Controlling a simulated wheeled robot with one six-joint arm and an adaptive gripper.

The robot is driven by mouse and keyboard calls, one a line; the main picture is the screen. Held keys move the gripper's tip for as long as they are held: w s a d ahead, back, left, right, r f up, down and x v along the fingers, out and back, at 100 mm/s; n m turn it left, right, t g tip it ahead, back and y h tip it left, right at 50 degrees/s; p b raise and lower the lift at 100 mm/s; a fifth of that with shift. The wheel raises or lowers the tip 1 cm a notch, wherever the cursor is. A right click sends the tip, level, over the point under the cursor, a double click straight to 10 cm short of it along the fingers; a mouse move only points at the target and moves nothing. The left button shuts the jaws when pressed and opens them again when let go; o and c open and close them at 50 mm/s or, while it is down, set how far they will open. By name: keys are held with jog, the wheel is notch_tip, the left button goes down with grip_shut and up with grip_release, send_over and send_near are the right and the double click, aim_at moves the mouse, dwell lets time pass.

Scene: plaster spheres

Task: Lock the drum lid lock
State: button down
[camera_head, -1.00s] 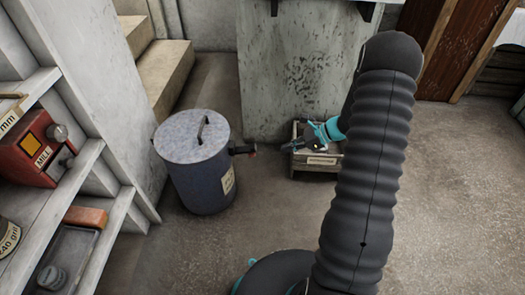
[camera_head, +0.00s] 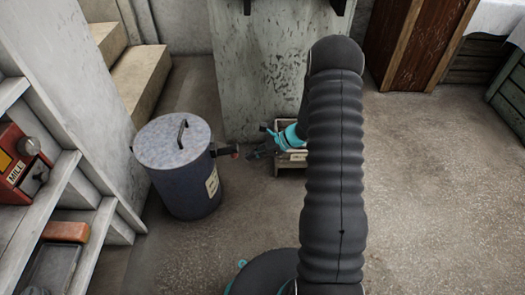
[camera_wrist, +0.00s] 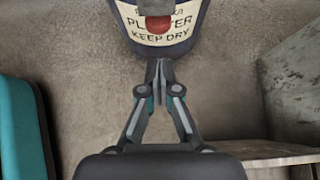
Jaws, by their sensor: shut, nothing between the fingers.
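The blue-grey drum (camera_head: 185,190) stands upright on the floor at the left of the head view, with its flat grey lid (camera_head: 165,145) on top. The dark lock lever (camera_head: 225,151) sticks out from the drum's right side near the rim and ends in a red tip (camera_head: 235,152). My gripper (camera_head: 254,153) is just right of that tip, small and partly hidden by my arm. In the wrist view my gripper (camera_wrist: 160,64) is shut and empty, pointing at the drum's label (camera_wrist: 180,38). The red tip (camera_wrist: 158,24) appears just beyond the fingertips; contact is not visible.
A small wooden crate (camera_head: 291,169) stands on the floor beneath my wrist. A concrete pillar (camera_head: 265,90) rises behind it. Shelves (camera_head: 75,195) stand left of the drum, and steps (camera_head: 135,85) lie behind. The floor (camera_head: 430,190) at right is clear.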

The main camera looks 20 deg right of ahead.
aim_at(227, 153)
jog(key=a+r, duration=0.1)
jog(key=w+a+r, duration=0.1)
jog(key=shift+a+r, duration=0.25)
jog(key=shift+r, duration=0.15)
dwell(0.3)
